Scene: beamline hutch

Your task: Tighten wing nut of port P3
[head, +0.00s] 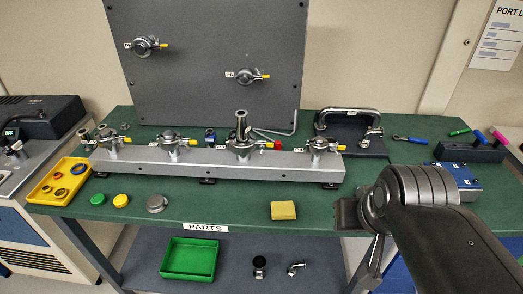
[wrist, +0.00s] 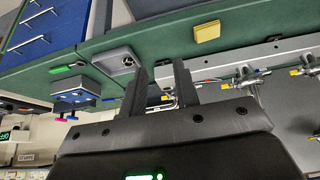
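A silver manifold bar (head: 215,166) lies on the green bench with several clamped ports, each with a small yellow-tipped part. The port labels are too small to read, so I cannot tell for sure which is P3. The third port from the left (head: 241,146) carries an upright metal fitting and has a red piece beside it. The bar (wrist: 285,45) also shows at the right in the wrist view, with clamps (wrist: 245,76) on it. My gripper (wrist: 160,68) is open and empty, its two fingers apart. It is right of the bar in the head view, touching no port.
A yellow sponge (head: 284,210) lies in front of the bar. A yellow tray (head: 60,182) and round caps (head: 121,200) are at left. A dark panel (head: 210,60) with two more ports stands behind. A handled plate (head: 350,140) and blue box (head: 455,178) are at right.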

